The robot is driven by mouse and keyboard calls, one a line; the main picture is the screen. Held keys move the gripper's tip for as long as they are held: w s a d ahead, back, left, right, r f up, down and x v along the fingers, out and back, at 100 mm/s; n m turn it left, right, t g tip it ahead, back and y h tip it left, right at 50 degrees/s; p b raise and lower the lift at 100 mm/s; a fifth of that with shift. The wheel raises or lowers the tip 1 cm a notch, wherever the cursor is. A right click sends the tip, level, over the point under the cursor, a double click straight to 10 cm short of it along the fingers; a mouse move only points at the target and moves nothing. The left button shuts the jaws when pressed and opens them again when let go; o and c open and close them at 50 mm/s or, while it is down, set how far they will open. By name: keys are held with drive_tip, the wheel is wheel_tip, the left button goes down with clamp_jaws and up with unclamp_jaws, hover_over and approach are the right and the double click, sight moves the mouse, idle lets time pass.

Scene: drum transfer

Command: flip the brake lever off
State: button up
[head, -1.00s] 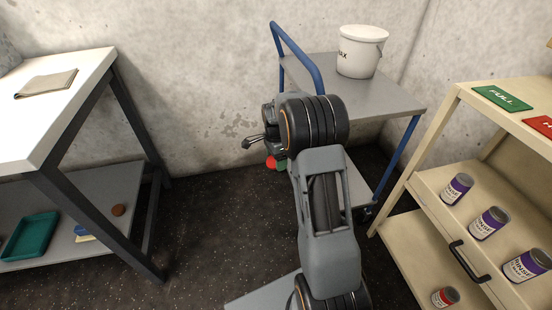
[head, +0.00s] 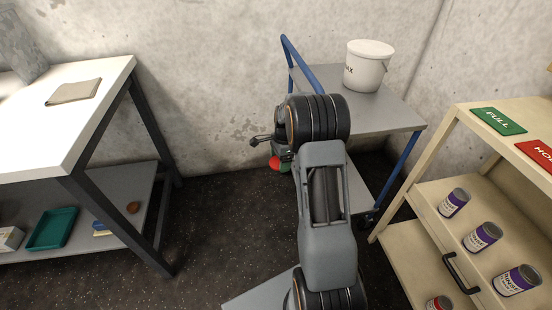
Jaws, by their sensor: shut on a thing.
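My gripper (head: 285,153) is at the left end of the cart, below the blue handle, mostly hidden behind my own wrist. A round red part (head: 275,163) with a bit of green beside it shows just below it, and looks like part of the brake lever. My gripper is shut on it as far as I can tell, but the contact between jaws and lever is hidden. The lever's angle cannot be made out.
The grey cart (head: 395,112) with a blue handle (head: 304,66) carries a white bucket (head: 368,68). A beige shelf unit (head: 415,222) with several cans stands at right. A white-topped table (head: 40,135) stands at left. Dark floor (head: 200,225) between them is clear.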

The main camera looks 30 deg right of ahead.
drive_tip(key=r+p, duration=0.2)
drive_tip(key=d+r+p, duration=0.1)
drive_tip(key=r, duration=0.1)
drive_tip(key=shift+s+p, duration=0.1)
drive_tip(key=shift+p, duration=0.3)
drive_tip(key=shift+d+r+p, duration=0.3)
drive_tip(key=shift+r+p, duration=0.2)
drive_tip(key=shift+p, duration=0.1)
idle(0.9)
drive_tip(key=o, duration=1.3)
drive_tip(key=shift+s, duration=0.1)
drive_tip(key=shift+c, duration=0.2)
wheel_tip(320, 180, up, 14)
drive_tip(key=d+p, duration=0.1)
drive_tip(key=p, duration=0.1)
drive_tip(key=shift+w+d+f, duration=0.15)
drive_tip(key=shift+w+d, duration=0.15)
drive_tip(key=shift+d, duration=0.1)
